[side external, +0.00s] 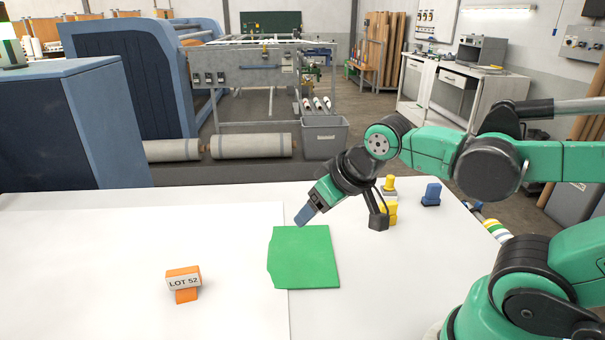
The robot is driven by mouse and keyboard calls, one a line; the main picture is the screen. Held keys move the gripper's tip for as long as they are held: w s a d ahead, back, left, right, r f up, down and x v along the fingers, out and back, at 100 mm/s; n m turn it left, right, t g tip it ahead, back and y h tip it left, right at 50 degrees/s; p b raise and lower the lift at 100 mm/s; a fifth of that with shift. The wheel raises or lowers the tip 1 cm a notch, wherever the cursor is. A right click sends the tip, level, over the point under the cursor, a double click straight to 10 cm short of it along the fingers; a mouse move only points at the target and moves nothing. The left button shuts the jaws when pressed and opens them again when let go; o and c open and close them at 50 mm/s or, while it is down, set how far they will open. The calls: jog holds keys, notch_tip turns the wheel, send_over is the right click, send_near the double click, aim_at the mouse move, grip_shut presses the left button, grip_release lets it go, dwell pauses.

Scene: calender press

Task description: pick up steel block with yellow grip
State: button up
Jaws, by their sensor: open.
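The steel block with yellow grip (389,185) stands on the white table towards the back right. Its yellow grip points up, and its pale base is small in this view. A yellow block (391,212) stands just in front of it, partly hidden by the dark part hanging from my wrist. My gripper (305,215) is open and empty, angled down to the left above the back edge of a green sheet (305,258). It is to the left of the steel block and clear of it.
A blue block (431,194) stands right of the steel block. An orange block marked LOT 52 (184,284) stands at front left. A striped roll (496,230) is by the table's right edge. The left of the white table (90,265) is clear.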

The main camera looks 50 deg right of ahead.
jog(key=w+d+m+g+h, duration=0.2)
jog(key=w+d+m+h, duration=0.25)
jog(key=d, duration=0.35)
jog(key=m+g+h, duration=0.5)
jog(key=m, duration=0.5)
send_near(388, 178)
jog(key=w+a, duration=0.2)
jog(key=w, duration=0.2)
jog(key=s+d+f+m+g+h, duration=0.1)
jog(key=d+f+m+g, duration=0.1)
jog(key=d+f+m, duration=0.1)
jog(key=s+d+f+m+g+h, duration=0.1)
jog(key=d+m, duration=0.1)
jog(key=shift+s+d+f+h, duration=0.2)
jog(key=shift+s+d+h, duration=0.05)
jog(key=shift+s+h, duration=0.15)
jog(key=shift+s+d+f+m+g, duration=0.3)
jog(key=shift+d+m, duration=0.15)
jog(key=shift+d, duration=0.1)
jog(key=x, duration=0.4)
jog(key=shift+d+f, duration=0.15)
jog(key=shift+d, duration=0.25)
grip_shut()
